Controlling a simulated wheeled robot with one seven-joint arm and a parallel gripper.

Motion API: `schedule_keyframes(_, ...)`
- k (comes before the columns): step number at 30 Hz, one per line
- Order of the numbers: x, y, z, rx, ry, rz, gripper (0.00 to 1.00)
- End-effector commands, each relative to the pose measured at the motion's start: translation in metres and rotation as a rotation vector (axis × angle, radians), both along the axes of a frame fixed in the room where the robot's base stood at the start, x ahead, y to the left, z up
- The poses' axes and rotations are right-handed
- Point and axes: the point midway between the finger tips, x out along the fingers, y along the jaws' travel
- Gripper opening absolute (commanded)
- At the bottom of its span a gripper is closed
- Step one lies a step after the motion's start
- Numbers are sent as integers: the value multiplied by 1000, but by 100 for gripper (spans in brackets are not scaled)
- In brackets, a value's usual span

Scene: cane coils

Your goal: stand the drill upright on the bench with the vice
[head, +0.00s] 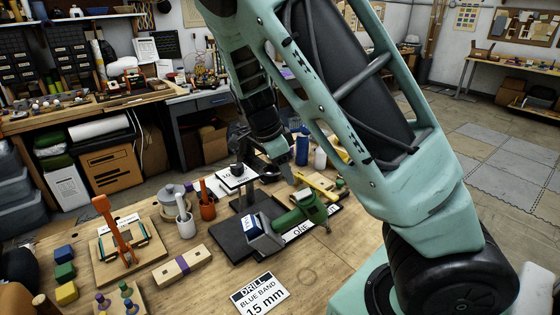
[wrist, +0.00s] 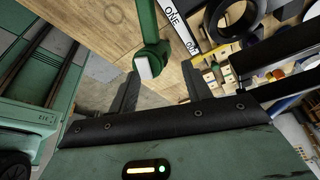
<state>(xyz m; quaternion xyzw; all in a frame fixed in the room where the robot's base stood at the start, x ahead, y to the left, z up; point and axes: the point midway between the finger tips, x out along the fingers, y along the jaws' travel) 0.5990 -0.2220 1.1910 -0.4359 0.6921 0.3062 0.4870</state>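In the wrist view, a green stem (wrist: 148,28) with a pale end lies beyond the gap between my fingers. My gripper (wrist: 161,82) is open, with nothing seen held. In the head view, my arm hides part of the bench's right side.
A card (head: 262,294) reads "DRILL BLUE BAND 15 mm". A wooden block with a purple band (head: 182,266), an orange tool on a board (head: 120,234) and pots stand to the left. A yellow bar (head: 316,185) lies behind the green tool. Bare wood surrounds the card.

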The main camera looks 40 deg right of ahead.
Motion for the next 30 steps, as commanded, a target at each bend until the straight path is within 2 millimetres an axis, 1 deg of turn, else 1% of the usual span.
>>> schedule_keyframes(3,4,7,18,0,-4,3,49)
schedule_keyframes(6,5,10,28,1,-2,3,49)
schedule_keyframes(9,6,11,34,0,-1,1,49)
schedule_keyframes(14,5,15,35,10,8,17,49)
schedule_keyframes(17,0,32,26,66,39,122,49)
schedule_keyframes(20,-12,69,12,177,95,350,49)
schedule_keyframes(21,-19,88,8,230,117,473,49)
schedule_keyframes(23,-33,118,4,305,146,677,49)
schedule_keyframes(24,-42,138,4,350,159,820,49)
schedule_keyframes(26,-58,166,6,407,175,1034,49)
schedule_keyframes(27,-70,183,8,435,181,1181,49)
schedule_keyframes(29,-89,208,13,466,188,1403,49)
schedule_keyframes(30,-102,222,17,478,192,1552,49)
